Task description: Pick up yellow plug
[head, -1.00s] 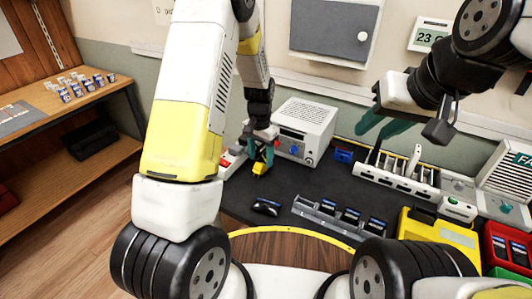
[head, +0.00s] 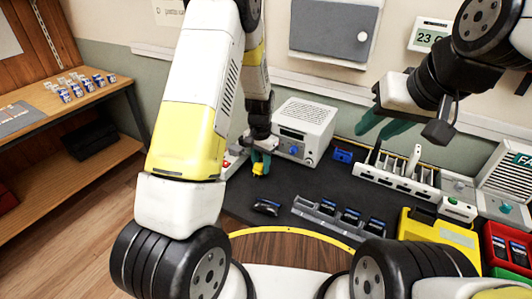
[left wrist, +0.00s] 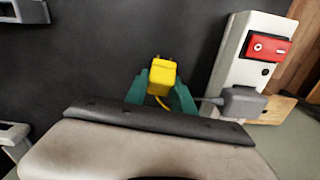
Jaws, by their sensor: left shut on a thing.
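The yellow plug (left wrist: 162,73) is between the teal fingers of my left gripper (left wrist: 160,92) in the left wrist view, with its prongs pointing away from the gripper and a yellow cord behind it. In the head view the plug (head: 259,169) shows at the tips of my left gripper (head: 262,159), over the dark mat. My left gripper is shut on it. My right gripper (head: 380,125) is raised at the right, its teal fingers apart and nothing seen between them.
A white power strip with a red switch (left wrist: 267,48) and a grey plug (left wrist: 242,101) lie beside my left gripper. A white device box (head: 305,130) stands behind it.

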